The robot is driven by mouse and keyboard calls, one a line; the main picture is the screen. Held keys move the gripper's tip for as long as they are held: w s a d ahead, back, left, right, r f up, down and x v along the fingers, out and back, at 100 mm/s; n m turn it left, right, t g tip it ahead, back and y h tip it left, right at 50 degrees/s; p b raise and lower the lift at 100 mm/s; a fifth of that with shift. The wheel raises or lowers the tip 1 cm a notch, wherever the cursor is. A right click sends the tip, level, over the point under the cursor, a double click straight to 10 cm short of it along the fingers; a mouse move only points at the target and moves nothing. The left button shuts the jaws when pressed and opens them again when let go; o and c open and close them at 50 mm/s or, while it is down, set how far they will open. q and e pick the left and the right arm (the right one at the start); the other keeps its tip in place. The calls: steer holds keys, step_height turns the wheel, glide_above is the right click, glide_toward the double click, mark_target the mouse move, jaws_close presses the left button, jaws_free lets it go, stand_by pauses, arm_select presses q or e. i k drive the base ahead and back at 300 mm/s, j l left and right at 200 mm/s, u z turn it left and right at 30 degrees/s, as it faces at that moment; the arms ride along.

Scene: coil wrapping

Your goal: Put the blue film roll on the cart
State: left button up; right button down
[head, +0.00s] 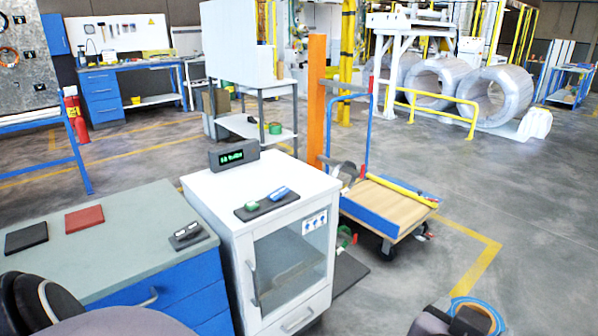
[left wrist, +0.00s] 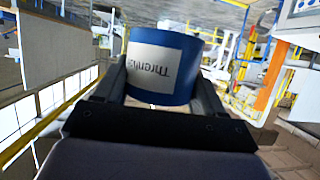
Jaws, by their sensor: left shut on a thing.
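The blue film roll (left wrist: 165,97) with a white label is clamped between the two dark fingers of my left gripper (left wrist: 160,82) in the left wrist view. In the head view, a blue ring (head: 489,307), which looks like the roll's end, shows at the lower right edge beside a dark gripper part (head: 450,320). The cart (head: 385,208) has a wooden deck, a blue front side and a blue handle. It stands at the centre right, apart from and beyond the roll. My right gripper is not in view.
A white cabinet (head: 265,200) carrying a display and small items stands left of the cart. A blue-drawer bench (head: 100,240) is at the left. An orange post (head: 316,100) rises behind the cart. A yellow bar (head: 402,190) lies along the deck. Floor right of the cart is clear.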

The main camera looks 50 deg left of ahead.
mark_target(394, 213)
steer(key=i, duration=1)
steer(key=i+u, duration=0.15)
steer(key=i, duration=0.85)
steer(key=i+u, duration=0.35)
steer(key=i+l+u, duration=0.15)
steer(key=i+u, duration=0.45)
steer(key=u, duration=0.25)
steer(key=i+u, duration=0.25)
steer(key=u, duration=0.25)
steer(key=i+u, duration=0.3)
steer(key=u, duration=0.15)
steer(key=i+u, duration=0.45)
steer(key=k, duration=0.1)
